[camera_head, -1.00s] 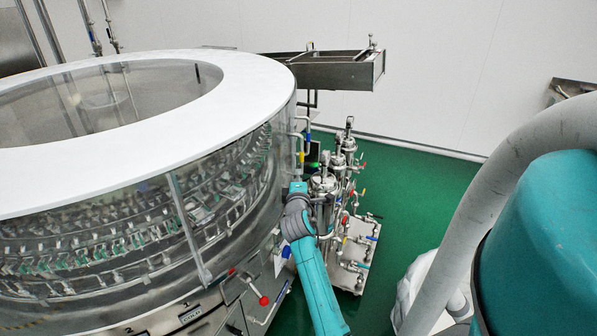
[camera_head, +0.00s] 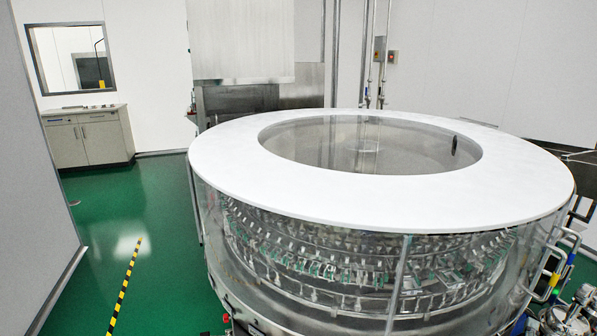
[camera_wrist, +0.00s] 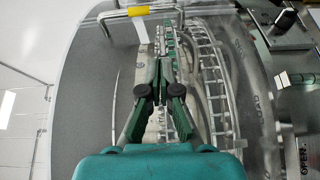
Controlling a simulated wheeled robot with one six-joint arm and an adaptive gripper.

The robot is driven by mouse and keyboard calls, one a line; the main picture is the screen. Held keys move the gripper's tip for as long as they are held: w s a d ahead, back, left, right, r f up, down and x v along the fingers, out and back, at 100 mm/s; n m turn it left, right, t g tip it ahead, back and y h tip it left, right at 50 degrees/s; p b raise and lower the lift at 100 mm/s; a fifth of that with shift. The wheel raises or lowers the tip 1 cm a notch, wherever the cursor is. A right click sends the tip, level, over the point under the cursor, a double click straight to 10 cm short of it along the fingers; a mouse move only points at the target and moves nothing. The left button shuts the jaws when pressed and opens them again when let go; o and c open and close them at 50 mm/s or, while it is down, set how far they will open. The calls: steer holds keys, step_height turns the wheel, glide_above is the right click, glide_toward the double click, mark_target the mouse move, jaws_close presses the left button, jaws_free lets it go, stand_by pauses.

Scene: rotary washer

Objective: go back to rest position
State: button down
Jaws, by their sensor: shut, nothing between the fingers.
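My gripper (camera_wrist: 164,66) shows in the wrist view, its green and black fingers together and empty. It points along the rotary washer's curved clear wall, with the bottle-holder rows (camera_wrist: 210,75) behind it. Whether the fingertips touch the wall I cannot tell. In the head view the rotary washer (camera_head: 530,185) fills the centre and right, with a broad white ring top and glass sides. My arm and gripper are out of the head view.
A pipe with a yellow band (camera_wrist: 142,11) crosses the top of the wrist view. Pipes and fittings (camera_head: 560,290) stand at the washer's right. Green floor (camera_head: 160,220) is open at left, with a striped floor line (camera_head: 124,286) and a cabinet (camera_head: 88,138) behind.

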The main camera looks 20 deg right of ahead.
steer(key=a+f+t+y, duration=0.2)
steer(key=a+f, duration=0.2)
steer(key=a, duration=0.4)
steer(key=a+f+t+y, duration=0.2)
steer(key=a+f, duration=0.2)
steer(key=a, duration=0.4)
steer(key=s+a+f+m+t+y, duration=0.1)
steer(key=s+a+f+y, duration=0.2)
steer(key=a, duration=0.6)
steer(key=s+a+f+t+y, duration=0.25)
steer(key=s+a, duration=0.25)
steer(key=a, duration=0.5)
steer(key=s+a+r+m+y, duration=0.2)
steer(key=s+a+r+y, duration=0.1)
steer(key=s+a, duration=0.3)
steer(key=s+a+r+m+y, duration=0.2)
steer(key=s+a, duration=0.3)
steer(key=s, duration=0.6)
steer(key=shift+s+a+r+g+y, duration=0.25)
steer(key=shift+a+r+g+y, duration=0.1)
steer(key=shift+r+y, duration=0.4)
